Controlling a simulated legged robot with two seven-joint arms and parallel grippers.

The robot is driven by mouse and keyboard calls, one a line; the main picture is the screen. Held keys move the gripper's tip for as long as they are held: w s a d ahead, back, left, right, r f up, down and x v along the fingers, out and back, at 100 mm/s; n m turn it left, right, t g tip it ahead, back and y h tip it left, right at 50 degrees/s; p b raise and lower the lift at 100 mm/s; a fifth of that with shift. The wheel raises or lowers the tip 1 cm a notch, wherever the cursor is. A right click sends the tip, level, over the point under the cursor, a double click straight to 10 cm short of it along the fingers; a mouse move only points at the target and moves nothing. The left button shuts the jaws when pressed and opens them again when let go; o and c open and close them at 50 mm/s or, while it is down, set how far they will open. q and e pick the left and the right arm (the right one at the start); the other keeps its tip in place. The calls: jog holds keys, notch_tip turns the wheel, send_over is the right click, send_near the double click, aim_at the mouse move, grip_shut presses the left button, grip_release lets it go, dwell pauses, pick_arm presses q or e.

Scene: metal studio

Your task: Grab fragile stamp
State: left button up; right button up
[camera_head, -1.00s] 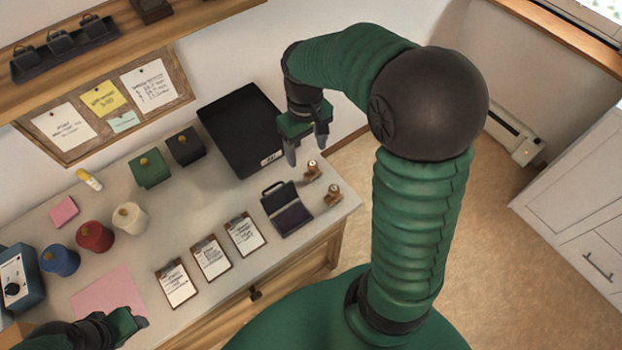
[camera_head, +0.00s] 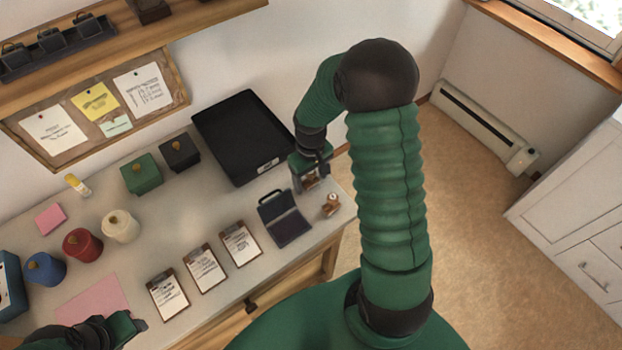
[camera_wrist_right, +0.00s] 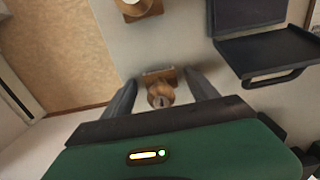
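Two small wooden stamps stand at the right end of the table; I cannot read which one is marked fragile. The back stamp (camera_head: 310,180) is between the fingers of my right gripper (camera_head: 311,176). In the right wrist view this stamp (camera_wrist_right: 161,94) stands upright between the two open fingers, with a gap on each side. The other stamp (camera_head: 331,205) stands nearer the table's right corner, clear of the gripper, and shows at the top of the wrist view (camera_wrist_right: 138,8). My left gripper (camera_head: 135,325) is at the lower left, its fingers unclear.
An open ink pad (camera_head: 285,220) lies beside the stamps. A black tray (camera_head: 205,122) is behind it. Clipboards (camera_head: 240,244), green (camera_head: 141,174) and black (camera_head: 180,154) boxes, and spools (camera_head: 121,226) stand to the left. The table's right edge is close to the stamps.

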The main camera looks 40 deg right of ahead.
jog(key=shift+s+a+r, duration=0.1)
jog(key=shift+a+r, duration=0.1)
jog(key=shift+a, duration=0.05)
jog(key=shift+c, duration=1.6)
jog(key=shift+d+f, duration=0.1)
jog(key=shift+d, duration=0.1)
jog(key=c, duration=1.1)
